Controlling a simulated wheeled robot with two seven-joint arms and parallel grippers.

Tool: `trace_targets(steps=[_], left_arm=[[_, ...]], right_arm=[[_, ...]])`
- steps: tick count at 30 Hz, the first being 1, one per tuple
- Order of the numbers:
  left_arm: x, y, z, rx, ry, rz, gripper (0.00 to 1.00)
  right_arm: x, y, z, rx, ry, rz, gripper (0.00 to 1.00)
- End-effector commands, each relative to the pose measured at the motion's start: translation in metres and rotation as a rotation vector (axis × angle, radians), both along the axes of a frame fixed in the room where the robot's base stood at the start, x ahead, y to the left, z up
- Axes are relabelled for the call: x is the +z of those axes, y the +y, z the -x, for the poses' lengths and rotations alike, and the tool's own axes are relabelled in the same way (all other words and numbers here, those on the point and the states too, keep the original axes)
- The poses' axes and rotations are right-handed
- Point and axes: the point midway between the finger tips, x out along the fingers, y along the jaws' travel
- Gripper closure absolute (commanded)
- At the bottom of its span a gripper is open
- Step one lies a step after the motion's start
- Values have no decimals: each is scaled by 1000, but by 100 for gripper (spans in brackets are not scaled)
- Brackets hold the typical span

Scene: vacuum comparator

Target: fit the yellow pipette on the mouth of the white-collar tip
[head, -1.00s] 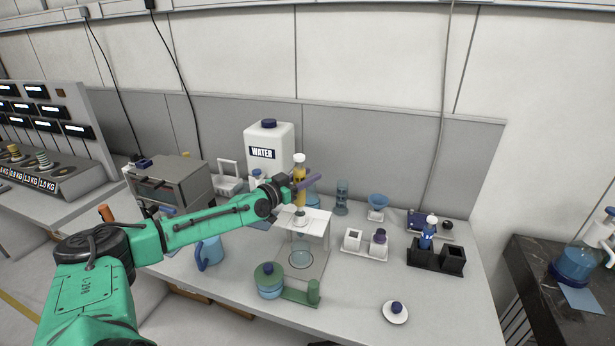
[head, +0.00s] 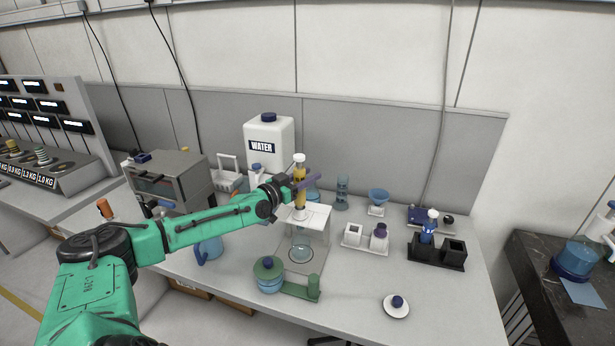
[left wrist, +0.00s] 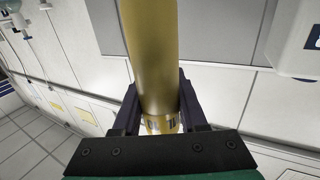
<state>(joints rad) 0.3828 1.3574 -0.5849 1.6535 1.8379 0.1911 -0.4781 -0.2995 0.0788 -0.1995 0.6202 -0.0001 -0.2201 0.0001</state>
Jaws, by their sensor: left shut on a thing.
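The yellow pipette (head: 299,173) stands upright with a white top, above the white stand (head: 318,217). My left gripper (head: 304,184) is shut around its middle. In the left wrist view the yellow barrel (left wrist: 151,50) lies between the two dark fingers of the gripper (left wrist: 158,100). The white-collar tip (head: 299,214) sits at the stand's top, directly below the pipette, mostly hidden. The pipette's lower end reaches down to it; I cannot tell whether they touch or are joined. My right gripper is out of view.
A glass vessel (head: 301,251) stands under the stand's top. The white WATER container (head: 270,145) stands behind. White holders (head: 353,235) and a black holder (head: 453,252) are to the right. The front right bench is mostly clear.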

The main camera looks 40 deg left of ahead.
Motion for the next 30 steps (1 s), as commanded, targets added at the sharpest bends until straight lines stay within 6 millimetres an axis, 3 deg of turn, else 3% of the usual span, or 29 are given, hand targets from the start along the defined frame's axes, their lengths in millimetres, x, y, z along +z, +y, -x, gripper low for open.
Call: trace_targets(steps=[30], left_arm=[[-16, 0, 0, 0, 1, 1, 100]], right_arm=[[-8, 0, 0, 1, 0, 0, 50]])
